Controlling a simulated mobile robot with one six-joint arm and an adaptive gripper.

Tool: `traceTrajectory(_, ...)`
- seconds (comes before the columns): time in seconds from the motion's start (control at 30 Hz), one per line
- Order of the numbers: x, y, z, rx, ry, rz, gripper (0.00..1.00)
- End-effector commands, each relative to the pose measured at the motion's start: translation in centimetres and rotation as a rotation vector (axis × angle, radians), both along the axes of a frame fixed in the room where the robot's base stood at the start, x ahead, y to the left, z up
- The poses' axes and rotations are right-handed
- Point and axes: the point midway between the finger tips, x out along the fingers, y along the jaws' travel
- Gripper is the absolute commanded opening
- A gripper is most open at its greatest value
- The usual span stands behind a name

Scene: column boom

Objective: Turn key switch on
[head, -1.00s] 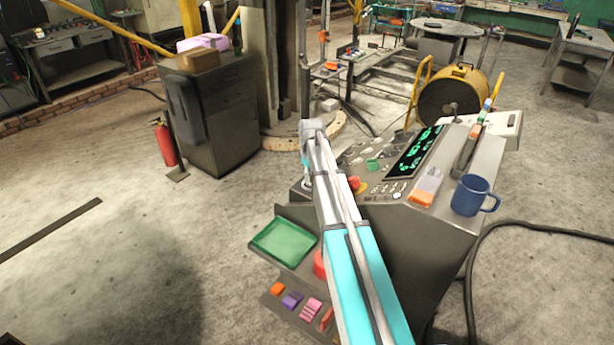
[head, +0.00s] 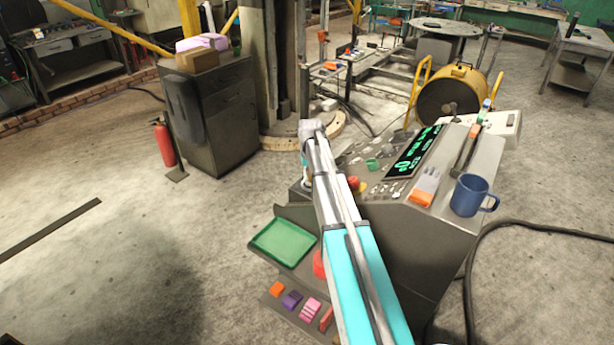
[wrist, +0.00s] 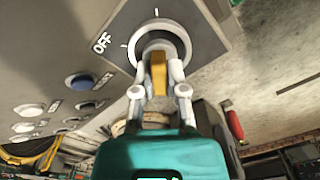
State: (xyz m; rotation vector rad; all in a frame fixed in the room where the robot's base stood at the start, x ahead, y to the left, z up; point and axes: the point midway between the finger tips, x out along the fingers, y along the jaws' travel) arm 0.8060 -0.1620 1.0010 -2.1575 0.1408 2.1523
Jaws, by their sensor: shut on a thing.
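In the wrist view a round key switch (wrist: 176,36) with a white ring sits on a grey panel plate, with an OFF label (wrist: 102,43) at its left. A brass-yellow key (wrist: 158,72) stands out from its centre. My gripper (wrist: 159,80) is shut on the key, one finger on each side. The key's narrow edge looks upright in this view, roughly in line with the tick at the ring's top; its exact angle is hard to tell. In the head view my arm hides the switch and gripper beside the console (head: 420,235).
The console carries a lit green display (head: 412,153), a red button (head: 353,183), a blue mug (head: 470,195) and levers. Below are a green tray (head: 283,243) and coloured blocks. A blue button (wrist: 80,81) lies left of the switch. A cabinet (head: 215,120) and extinguisher (head: 164,143) stand left.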

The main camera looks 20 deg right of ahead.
Motion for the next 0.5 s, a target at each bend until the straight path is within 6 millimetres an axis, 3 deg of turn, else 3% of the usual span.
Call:
traceTrajectory(0.2,-0.36,0.24,-0.03,0.004,0.008,0.001,0.00)
traceTrajectory(0.23,-0.36,0.24,-0.03,0.004,0.008,0.001,0.19)
traceTrajectory(0.4,-0.25,0.19,-0.02,0.004,0.006,0.001,0.51)
traceTrajectory(0.5,-0.17,0.15,-0.01,0.003,0.005,0.002,0.51)
